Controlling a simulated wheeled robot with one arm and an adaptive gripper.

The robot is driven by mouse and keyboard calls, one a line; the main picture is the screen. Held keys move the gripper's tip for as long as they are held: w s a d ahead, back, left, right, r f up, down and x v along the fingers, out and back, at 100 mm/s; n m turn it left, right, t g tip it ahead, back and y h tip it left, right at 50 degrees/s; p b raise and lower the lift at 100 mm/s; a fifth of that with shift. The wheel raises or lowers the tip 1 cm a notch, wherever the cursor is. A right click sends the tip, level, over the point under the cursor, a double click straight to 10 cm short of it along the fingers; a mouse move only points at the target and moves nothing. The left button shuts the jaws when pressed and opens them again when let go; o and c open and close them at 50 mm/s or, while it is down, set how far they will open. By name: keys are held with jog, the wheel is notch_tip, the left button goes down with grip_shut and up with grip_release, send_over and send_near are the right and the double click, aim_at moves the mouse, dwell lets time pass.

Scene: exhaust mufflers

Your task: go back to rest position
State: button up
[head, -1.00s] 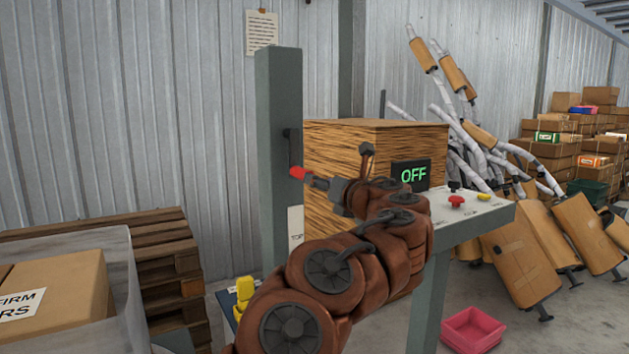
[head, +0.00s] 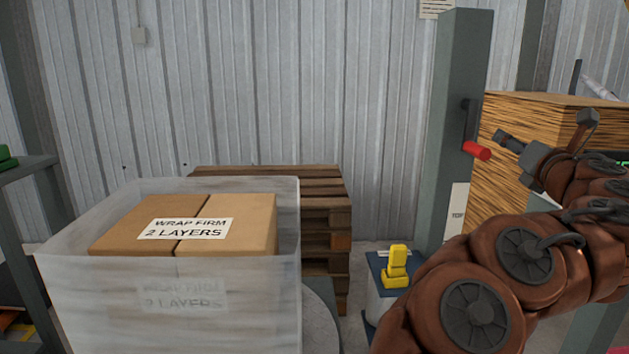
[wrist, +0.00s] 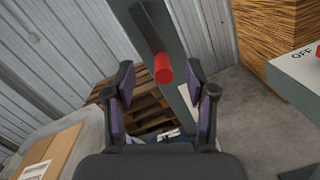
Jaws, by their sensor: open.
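My gripper (head: 503,140) is at the right in the head view, raised beside the grey-green post, at the end of my brown arm. In the wrist view my gripper (wrist: 162,95) shows two dark fingers with purple pads, spread apart with nothing held between them. A red handle (head: 477,151) on a dark lever sticks out from the post (head: 455,120). It also shows in the wrist view (wrist: 163,68), beyond the fingers. In the head view a small gap shows between the handle and the gripper.
A box labelled "WRAP FIRM 2 LAYERS" (head: 240,212) sits in translucent wrap (head: 75,295) at the left. Stacked wooden pallets (head: 330,188) stand behind it. A yellow object (head: 397,268) is near the post's foot. A wood-grain crate (head: 520,112) is behind my arm.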

jog(key=s+d+r+m+h+p, duration=0.2)
jog(key=s+r+m+h+p, duration=0.15)
jog(key=r+m, duration=0.25)
jog(key=s+d+r+m+h+p, duration=0.2)
jog(key=r+m+h, duration=0.2)
jog(key=r+m, duration=0.15)
jog(key=s+d+f+m+g+h+p, duration=0.15)
jog(key=s+m+g+h+p, duration=0.35)
jog(key=m, duration=0.5)
jog(key=s+a+f+m+g+y+p, duration=0.45)
jog(key=s+a+f, duration=0.2)
jog(key=f, duration=0.25)
jog(key=s+a+f+m+g+y+p, duration=0.4)
jog(key=s+a+f+y+p, duration=0.1)
jog(key=a+f, duration=0.25)
jog(key=s+a+f+g+y+p, duration=0.2)
jog(key=s+a+g, duration=0.1)
jog(key=s+a, duration=0.5)
jog(key=s+a+f+g+y+p, duration=0.2)
jog(key=s+a+g+y, duration=0.1)
jog(key=s+a, duration=0.5)
jog(key=shift+f+g+p, duration=0.35)
jog(key=shift+g, duration=0.2)
jog(key=shift+s, duration=0.1)
jog(key=shift+c, duration=0.2)
